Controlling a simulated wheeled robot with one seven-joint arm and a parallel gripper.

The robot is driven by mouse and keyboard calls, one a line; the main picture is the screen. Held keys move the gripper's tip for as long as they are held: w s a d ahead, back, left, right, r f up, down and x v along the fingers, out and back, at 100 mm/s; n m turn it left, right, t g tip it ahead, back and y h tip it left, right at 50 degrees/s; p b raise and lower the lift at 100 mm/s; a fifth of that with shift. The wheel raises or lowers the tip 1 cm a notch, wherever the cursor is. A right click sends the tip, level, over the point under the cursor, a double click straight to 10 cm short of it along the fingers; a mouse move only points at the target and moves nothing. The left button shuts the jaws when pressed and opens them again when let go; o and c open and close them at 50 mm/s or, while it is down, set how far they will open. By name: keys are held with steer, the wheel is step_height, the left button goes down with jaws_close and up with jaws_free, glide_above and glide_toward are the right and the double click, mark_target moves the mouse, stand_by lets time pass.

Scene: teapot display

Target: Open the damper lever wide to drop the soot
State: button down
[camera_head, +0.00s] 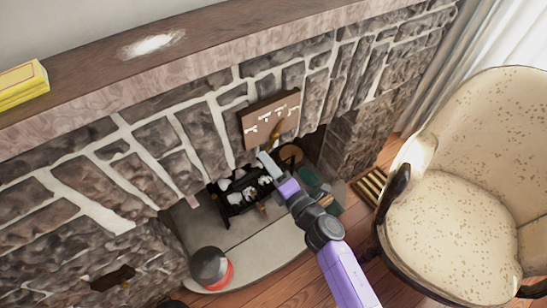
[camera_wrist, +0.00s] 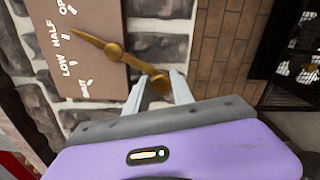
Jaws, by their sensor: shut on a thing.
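The damper lever (camera_wrist: 108,47) is a brass pointer pivoted on a brown plate (camera_wrist: 95,75) marked OP…, HALF, LOW and a fourth, unclear label. Its tapered tip lies close to the HALF mark in the wrist view. My gripper (camera_wrist: 160,88) is shut on the lever's rounded lower end, with one pale finger on each side. In the head view the plate (camera_head: 262,108) hangs on the stone front above the firebox, and the small lever (camera_head: 275,132) shows at its lower edge. My gripper (camera_head: 266,163) is just below it. No falling soot is visible.
A dark grate (camera_head: 236,206) with pale pieces stands in the firebox below. A black and red round container (camera_head: 212,270) sits on the hearth. A cream armchair (camera_head: 450,190) stands to the right. A yellow box (camera_head: 22,85) lies on the mantel (camera_head: 90,82).

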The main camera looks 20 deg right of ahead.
steer(key=shift+s+a+r+m+p, duration=0.15)
steer(key=shift+r+m+p, duration=0.25)
steer(key=shift+m, duration=0.4)
steer(key=shift+a+r+m+p, duration=0.25)
steer(key=shift+r+m+p, duration=0.15)
steer(key=shift+m, duration=0.4)
steer(key=c, duration=1.2)
jaws_free()
steer(key=shift+f, duration=0.1)
steer(key=shift+a, duration=0.15)
steer(key=shift+s, duration=0.15)
steer(key=shift+v, duration=3.8)
steer(key=shift+c, duration=0.2)
